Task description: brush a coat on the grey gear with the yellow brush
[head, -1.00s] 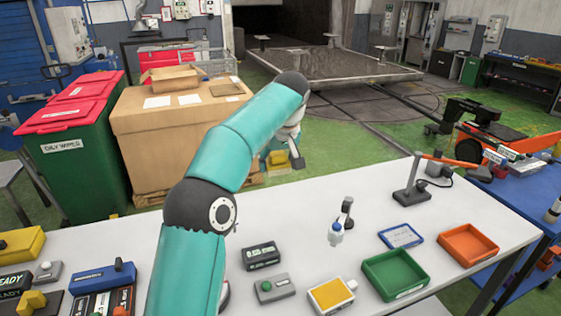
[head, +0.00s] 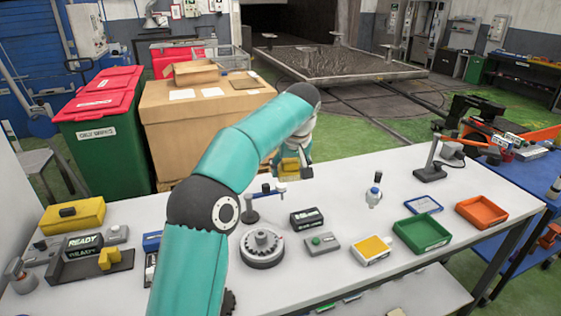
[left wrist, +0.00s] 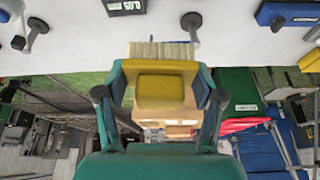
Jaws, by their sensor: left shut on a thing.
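The grey gear (head: 262,243) lies flat on a round grey base on the white table, just right of my left arm in the head view. My left gripper (head: 294,163) is beyond the gear, near the table's far edge. In the left wrist view my left gripper (left wrist: 160,95) is shut on the yellow brush (left wrist: 160,91). The brush's pale bristles point to the top of that picture and are apart from the gear. In the head view only a bit of the yellow brush (head: 289,165) shows behind the fingers. My right gripper is out of view.
A small post with a blue arm (head: 252,210) stands behind the gear. A black display box (head: 308,218), a green-button box (head: 321,243) and a yellow-topped box (head: 371,249) stand to its right.

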